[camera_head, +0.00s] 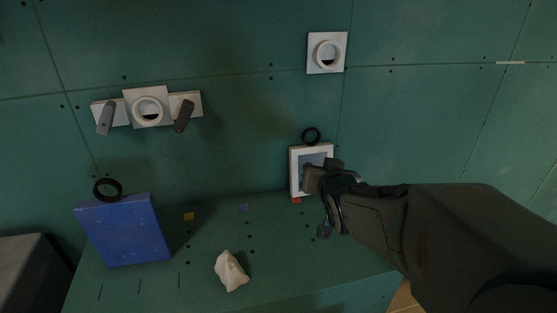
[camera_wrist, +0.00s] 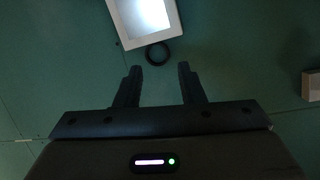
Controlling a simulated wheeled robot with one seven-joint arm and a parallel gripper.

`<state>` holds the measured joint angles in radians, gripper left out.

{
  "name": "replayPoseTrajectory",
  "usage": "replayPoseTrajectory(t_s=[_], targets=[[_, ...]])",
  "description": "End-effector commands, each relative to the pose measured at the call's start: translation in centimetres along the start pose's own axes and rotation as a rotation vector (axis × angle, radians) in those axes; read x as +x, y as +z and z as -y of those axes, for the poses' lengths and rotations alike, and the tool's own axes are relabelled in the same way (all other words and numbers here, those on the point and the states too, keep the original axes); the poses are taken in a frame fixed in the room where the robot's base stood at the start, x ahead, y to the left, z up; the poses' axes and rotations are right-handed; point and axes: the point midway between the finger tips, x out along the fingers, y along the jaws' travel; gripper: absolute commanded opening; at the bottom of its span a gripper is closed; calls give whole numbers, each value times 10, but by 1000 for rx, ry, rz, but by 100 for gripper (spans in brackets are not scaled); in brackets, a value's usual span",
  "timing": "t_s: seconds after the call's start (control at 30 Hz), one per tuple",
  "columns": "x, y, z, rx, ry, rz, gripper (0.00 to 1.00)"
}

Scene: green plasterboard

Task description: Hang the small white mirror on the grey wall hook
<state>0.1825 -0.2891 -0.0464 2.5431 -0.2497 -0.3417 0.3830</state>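The small white mirror (camera_head: 294,172) has a white frame, a pale face and a black ring (camera_head: 311,136) on its top edge. It stands near the wall on the green ledge. In the wrist view the mirror (camera_wrist: 145,16) is at the top, with its ring (camera_wrist: 158,53) just beyond the fingertips and roughly between them. My gripper (camera_wrist: 159,68) is open and empty there. In the head view my gripper (camera_head: 312,180) hides the mirror's lower right part. Two grey hooks, a left one (camera_head: 106,117) and a right one (camera_head: 184,115), stick out from white plates at upper left.
A round white peg (camera_head: 148,107) sits between the grey hooks; another (camera_head: 327,53) is on the wall above the mirror. A blue panel (camera_head: 125,230) with a black ring and a white lump (camera_head: 231,271) are on the ledge. A dark box (camera_head: 30,275) stands at left.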

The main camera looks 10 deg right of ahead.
Motion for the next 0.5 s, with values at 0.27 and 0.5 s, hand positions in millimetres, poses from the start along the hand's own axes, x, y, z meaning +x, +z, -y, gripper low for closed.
replayPoseTrajectory(t_s=[0.27, 0.5], targets=[[32, 21, -12, 84, -116, -259, 35], [39, 15, -11, 104, -155, -321, 35]])
